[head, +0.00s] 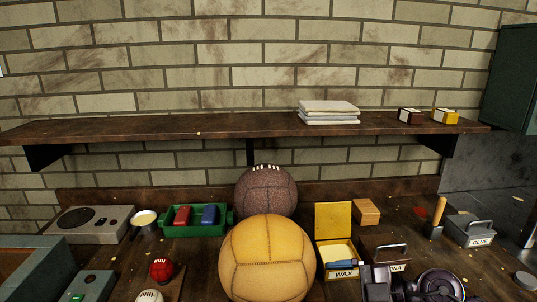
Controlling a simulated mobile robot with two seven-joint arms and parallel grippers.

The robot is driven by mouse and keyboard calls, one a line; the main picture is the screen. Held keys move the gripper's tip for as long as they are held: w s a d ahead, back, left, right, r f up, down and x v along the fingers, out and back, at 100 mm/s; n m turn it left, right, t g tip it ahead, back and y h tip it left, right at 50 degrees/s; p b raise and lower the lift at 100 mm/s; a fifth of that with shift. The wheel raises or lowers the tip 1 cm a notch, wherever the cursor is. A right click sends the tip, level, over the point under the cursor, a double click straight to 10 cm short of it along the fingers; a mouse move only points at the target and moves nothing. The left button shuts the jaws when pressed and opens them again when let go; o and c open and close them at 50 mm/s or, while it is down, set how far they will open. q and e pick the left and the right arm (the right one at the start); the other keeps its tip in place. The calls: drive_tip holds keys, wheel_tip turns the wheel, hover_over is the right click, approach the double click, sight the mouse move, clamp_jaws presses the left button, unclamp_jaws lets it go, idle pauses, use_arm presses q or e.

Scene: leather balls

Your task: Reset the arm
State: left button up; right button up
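A dark, rounded mechanical part (412,287) rises from the bottom edge at right of centre. It looks like part of my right arm or gripper, but its fingertips cannot be made out. It stands in front of the wax and brown tins. My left arm and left gripper are not in view. A large tan leather ball (267,258) rests on the workbench at the centre. A dark brown laced ball (265,191) sits behind it, partly hidden by it.
An open yellow wax tin (337,254), a brown handled tin (385,249) and a glue tin (470,231) stand at right. A green tray (194,232) with red and blue blocks, a hot plate (88,224) and small balls are at left. A shelf (200,128) overhangs the back.

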drive_tip(key=d+r+m+t, duration=0.4)
drive_tip(key=r+m+t, duration=0.2)
drive_tip(key=m+t, duration=0.5)
drive_tip(key=s+d+f+m+t+h, duration=0.1)
drive_tip(key=d+f+m+t+h, duration=0.1)
drive_tip(key=d+f+m+h, duration=0.45)
drive_tip(key=s+d+f+m+t+h, duration=0.15)
drive_tip(key=d+m+h, duration=0.25)
drive_tip(key=h, duration=0.5)
drive_tip(key=s+f+m+g, duration=0.1)
drive_tip(key=s+f+g, duration=0.6)
drive_tip(key=s, duration=0.3)
drive_tip(key=s+f+g, duration=0.8)
drive_tip(key=s, duration=0.2)
drive_tip(key=w+f+t, duration=0.7)
drive_tip(key=f+t, duration=0.1)
drive_tip(key=f, duration=0.2)
drive_tip(key=shift+d+n+t+y, duration=0.1)
drive_tip(key=shift+n+t+y, duration=0.15)
